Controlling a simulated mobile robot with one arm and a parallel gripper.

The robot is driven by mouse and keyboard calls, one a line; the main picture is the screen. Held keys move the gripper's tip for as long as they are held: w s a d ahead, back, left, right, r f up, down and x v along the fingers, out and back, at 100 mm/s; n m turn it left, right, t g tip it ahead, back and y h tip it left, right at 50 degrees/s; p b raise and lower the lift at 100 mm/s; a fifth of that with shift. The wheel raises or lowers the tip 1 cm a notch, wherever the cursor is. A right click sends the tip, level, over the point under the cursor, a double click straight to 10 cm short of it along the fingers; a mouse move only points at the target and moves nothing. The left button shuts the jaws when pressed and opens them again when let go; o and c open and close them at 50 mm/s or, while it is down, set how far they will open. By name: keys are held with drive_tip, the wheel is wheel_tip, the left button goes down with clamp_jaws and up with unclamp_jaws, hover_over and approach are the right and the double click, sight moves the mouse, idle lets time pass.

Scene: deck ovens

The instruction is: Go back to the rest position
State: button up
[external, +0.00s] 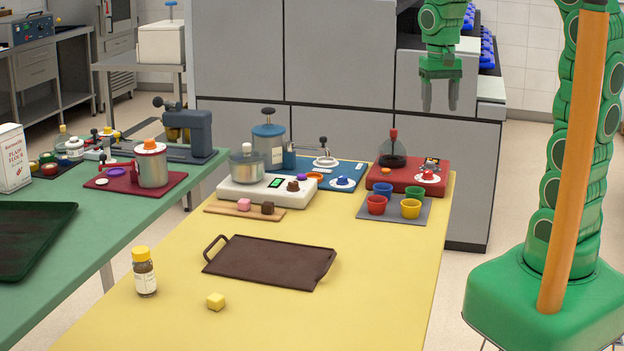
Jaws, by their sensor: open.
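My gripper (440,92) hangs high at the upper right, green with two dark fingers pointing down. Its fingers are apart and nothing is between them. It is in front of the grey cabinets, above and beyond the far right end of the yellow table (375,275). It touches nothing in this view. My green arm rises at the right edge, and its top is cut off by the frame.
A green table (75,225) adjoins at left. Grey cabinets (340,60) stand behind.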

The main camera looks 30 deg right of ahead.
drive_tip(key=s+d+f+n, duration=0.1)
drive_tip(key=s+d+f, duration=0.1)
drive_tip(key=s, duration=0.9)
drive_tip(key=s+d+f+n+g, duration=0.1)
drive_tip(key=s+d+n, duration=0.1)
drive_tip(key=s, duration=0.9)
drive_tip(key=shift+s+f+n+g, duration=0.3)
drive_tip(key=shift+s+f, duration=0.05)
drive_tip(key=shift+f, duration=0.05)
drive_tip(key=shift+w, duration=0.1)
